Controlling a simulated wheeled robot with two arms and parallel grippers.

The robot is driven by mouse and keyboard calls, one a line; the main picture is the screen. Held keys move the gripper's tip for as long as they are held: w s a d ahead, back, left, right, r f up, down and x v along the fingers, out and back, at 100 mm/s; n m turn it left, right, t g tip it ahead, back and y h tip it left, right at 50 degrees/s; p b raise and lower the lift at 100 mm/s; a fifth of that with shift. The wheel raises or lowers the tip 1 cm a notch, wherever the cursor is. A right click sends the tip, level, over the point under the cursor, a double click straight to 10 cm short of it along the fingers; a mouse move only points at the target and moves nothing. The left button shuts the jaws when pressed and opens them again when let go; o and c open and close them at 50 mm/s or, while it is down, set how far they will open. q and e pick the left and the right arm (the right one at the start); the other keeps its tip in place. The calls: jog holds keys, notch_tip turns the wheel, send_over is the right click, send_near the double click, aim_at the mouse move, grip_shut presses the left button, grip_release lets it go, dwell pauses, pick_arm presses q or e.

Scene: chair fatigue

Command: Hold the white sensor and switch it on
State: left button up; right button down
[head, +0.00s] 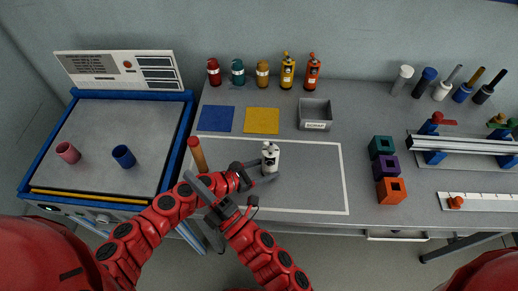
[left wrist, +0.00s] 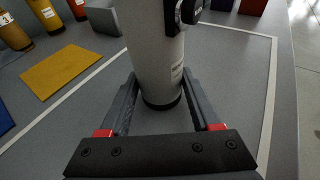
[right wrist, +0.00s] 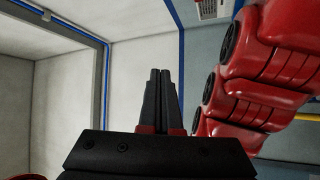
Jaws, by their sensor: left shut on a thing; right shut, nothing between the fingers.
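The white sensor (head: 270,158), a pale upright cylinder with a dark base and small label, stands inside the white outline on the grey table. My left gripper (head: 266,175) is shut on its lower part, one finger on each side. The left wrist view shows the sensor's body (left wrist: 155,60) close up, with a dark knob-like part (left wrist: 188,12) on its side; its top is out of that view. My right gripper (head: 189,176) is shut and empty, left of the sensor, its arm crossing the left arm. The right wrist view shows its fingertips (right wrist: 160,73) together.
Blue and yellow mats (head: 262,120), a grey bin (head: 314,122) and several bottles (head: 287,75) lie behind. Coloured cubes (head: 391,190) stand right. A blue-framed tray (head: 62,190) is left. The outlined area's right side is clear.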

jog(key=a+h, duration=0.1)
jog(key=h, duration=0.1)
jog(key=t+h, duration=0.4)
jog(key=h, duration=0.9)
send_near(267, 145)
jog(key=shift+s+a+f+m, duration=0.2)
jog(key=shift+s+a, duration=0.1)
jog(key=shift+a, duration=0.2)
jog(key=shift+s+a+f+m, duration=0.1)
jog(key=shift+s+a+f, duration=0.15)
jog(key=shift+a, duration=0.3)
jog(key=w+a, duration=0.1)
jog(key=w, duration=0.8)
jog(key=shift+w+f, duration=0.25)
jog(key=shift+w, duration=0.15)
